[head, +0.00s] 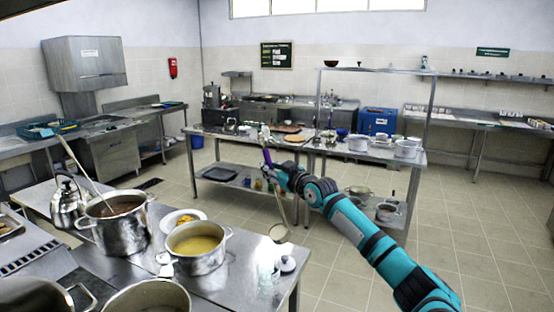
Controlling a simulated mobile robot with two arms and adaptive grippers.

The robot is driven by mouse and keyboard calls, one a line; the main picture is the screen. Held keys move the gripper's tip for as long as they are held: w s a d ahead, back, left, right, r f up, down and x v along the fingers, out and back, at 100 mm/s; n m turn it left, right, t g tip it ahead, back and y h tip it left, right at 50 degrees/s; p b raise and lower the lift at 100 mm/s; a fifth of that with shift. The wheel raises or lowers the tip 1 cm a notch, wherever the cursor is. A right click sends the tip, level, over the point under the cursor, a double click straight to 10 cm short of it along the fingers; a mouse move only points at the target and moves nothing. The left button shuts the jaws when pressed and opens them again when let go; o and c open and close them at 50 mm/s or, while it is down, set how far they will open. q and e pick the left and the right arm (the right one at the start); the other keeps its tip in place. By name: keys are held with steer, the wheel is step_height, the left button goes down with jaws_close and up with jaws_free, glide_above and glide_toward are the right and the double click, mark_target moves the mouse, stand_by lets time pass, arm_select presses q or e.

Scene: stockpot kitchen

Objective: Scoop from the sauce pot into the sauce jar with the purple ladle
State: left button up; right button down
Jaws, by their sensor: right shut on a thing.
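My right gripper (279,180) is shut on the purple ladle (267,157), whose purple handle end sticks up above the fingers. Its shaft hangs down and its bowl (278,232) is in the air by the right edge of the near steel table; what the bowl holds is too small to tell. A steel pot with yellow sauce (197,246) stands left of the bowl. A larger pot with brown contents (116,222) stands behind it; which is the sauce pot is unclear. A clear glass jar (267,278) seems to stand below the bowl, blurred by glare. My left gripper is out of view.
A long handle (85,165) leans out of the brown pot. A kettle (67,203), a plate with yellow food (183,219) and a dark-knobbed white lid or jar (287,264) are on the near table. Another pot (150,297) is at the front. Open floor lies right.

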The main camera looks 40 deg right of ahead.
steer(key=w+a+f+n+b, duration=0.15)
steer(key=a+f+n, duration=0.3)
steer(key=a, duration=0.45)
steer(key=w+a+f+n+b, duration=0.15)
steer(key=a+f+n, duration=0.3)
steer(key=a, duration=0.55)
arm_select(q)
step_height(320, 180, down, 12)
steer(key=b, duration=1)
arm_select(e)
steer(key=a+f+n, duration=0.3)
steer(key=f, duration=0.5)
steer(key=a+f+n+h, duration=0.1)
steer(key=a+f+n, duration=0.2)
steer(key=f, duration=0.5)
steer(key=shift+w+a+f+n+g, duration=0.2)
steer(key=shift+w+a+n+g, duration=0.15)
steer(key=shift+n, duration=0.15)
steer(key=shift+r, duration=0.15)
steer(key=shift+g, duration=0.75)
